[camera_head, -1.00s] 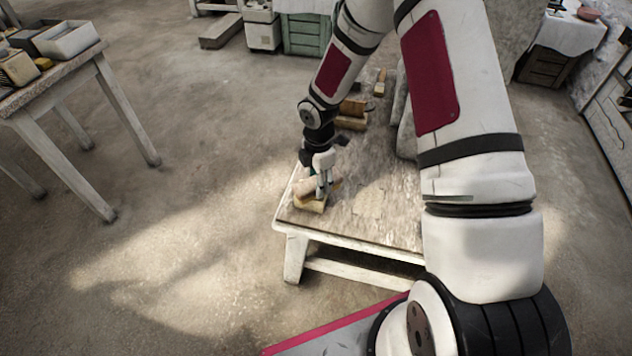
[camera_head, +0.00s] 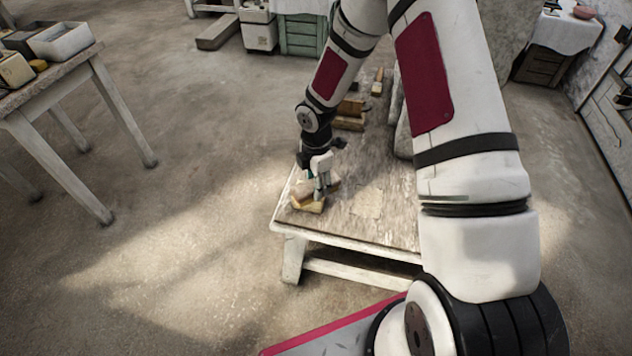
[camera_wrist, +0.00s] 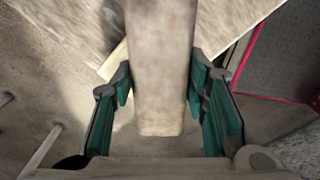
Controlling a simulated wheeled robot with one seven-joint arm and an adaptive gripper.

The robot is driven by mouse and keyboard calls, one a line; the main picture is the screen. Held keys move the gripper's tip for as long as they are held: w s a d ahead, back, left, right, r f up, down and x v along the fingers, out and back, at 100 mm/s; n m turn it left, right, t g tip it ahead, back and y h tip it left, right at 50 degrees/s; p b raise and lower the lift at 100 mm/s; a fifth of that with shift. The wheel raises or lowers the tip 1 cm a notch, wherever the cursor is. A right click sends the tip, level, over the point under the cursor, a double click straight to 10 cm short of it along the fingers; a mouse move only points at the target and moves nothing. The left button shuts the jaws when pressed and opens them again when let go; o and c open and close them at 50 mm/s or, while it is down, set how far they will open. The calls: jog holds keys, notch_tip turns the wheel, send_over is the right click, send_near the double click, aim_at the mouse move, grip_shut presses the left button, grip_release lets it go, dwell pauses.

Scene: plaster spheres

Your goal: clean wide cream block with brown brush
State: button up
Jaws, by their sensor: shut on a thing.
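My gripper (camera_head: 321,190) points down at the near left corner of the low wooden table. It is shut on the brown brush (camera_head: 303,188). In the wrist view the brush (camera_wrist: 160,70) is a long pale brown body between the teal finger pads of my gripper (camera_wrist: 161,98). The wide cream block (camera_head: 309,206) lies under the brush at the table corner, its yellowish near side showing. The brush seems to rest on it or just above; I cannot tell if they touch. The fingers and brush hide part of the block's top.
The low table (camera_head: 385,222) is bare to the right of the block. Brown wooden blocks (camera_head: 349,122) lie farther back on it, beside a large grey form (camera_head: 403,125). A taller table (camera_head: 60,87) with boxes stands at left, with open floor between.

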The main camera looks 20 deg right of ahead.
jog(key=shift+f, duration=0.3)
jog(key=shift+w+d, duration=0.2)
jog(key=shift+d, duration=0.9)
jog(key=shift+a, duration=0.1)
jog(key=shift+s+a, duration=0.2)
jog(key=shift+a, duration=0.85)
jog(key=shift+s+a, duration=0.15)
jog(key=shift+a, duration=0.9)
jog(key=shift+w+d, duration=0.2)
jog(key=shift+d, duration=0.9)
jog(key=shift+w+d, duration=0.15)
jog(key=shift+d, duration=0.9)
